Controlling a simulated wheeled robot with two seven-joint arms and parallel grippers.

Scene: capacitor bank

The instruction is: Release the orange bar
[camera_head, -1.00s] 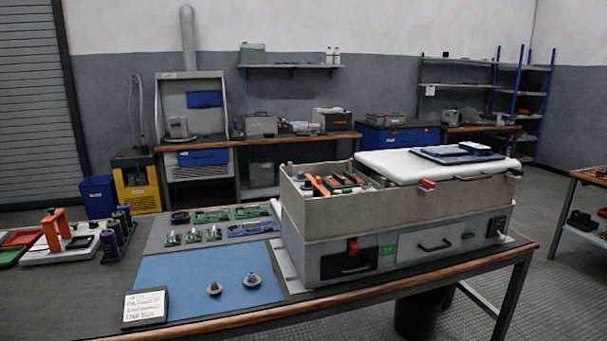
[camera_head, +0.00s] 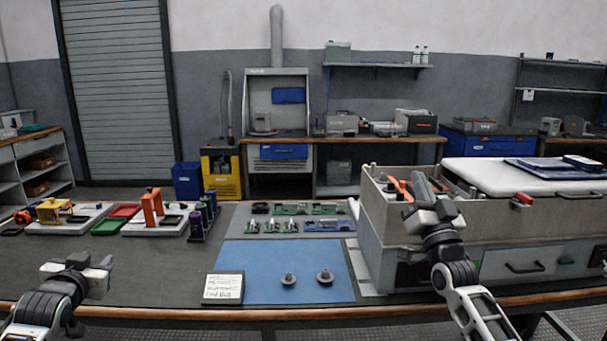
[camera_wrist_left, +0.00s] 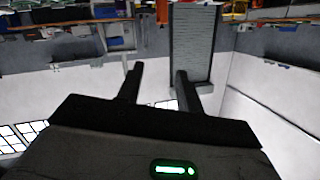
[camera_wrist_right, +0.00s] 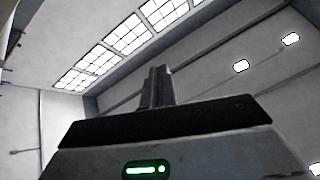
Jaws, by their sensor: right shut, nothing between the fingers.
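An orange bar (camera_head: 398,188) shows inside the open compartment of the large grey box (camera_head: 400,228) on the right of the bench, in the head view. My right gripper (camera_head: 421,184) stands in front of this compartment and hides part of its inside. It points upward. Its fingers are together with nothing between them, as the right wrist view (camera_wrist_right: 157,72) shows. I cannot tell from here how the bar is held. My left gripper (camera_head: 95,264) is over the left front of the bench, empty. Its fingers are apart in the left wrist view (camera_wrist_left: 158,69).
A white padded lid (camera_head: 520,176) covers the box's right part. A blue mat (camera_head: 285,260) bears two grey knobs and has a white label card (camera_head: 223,288) at its left. Orange-handled fixture (camera_head: 152,208) and purple cylinders (camera_head: 198,216) stand left. The dark bench left of the mat has free room.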

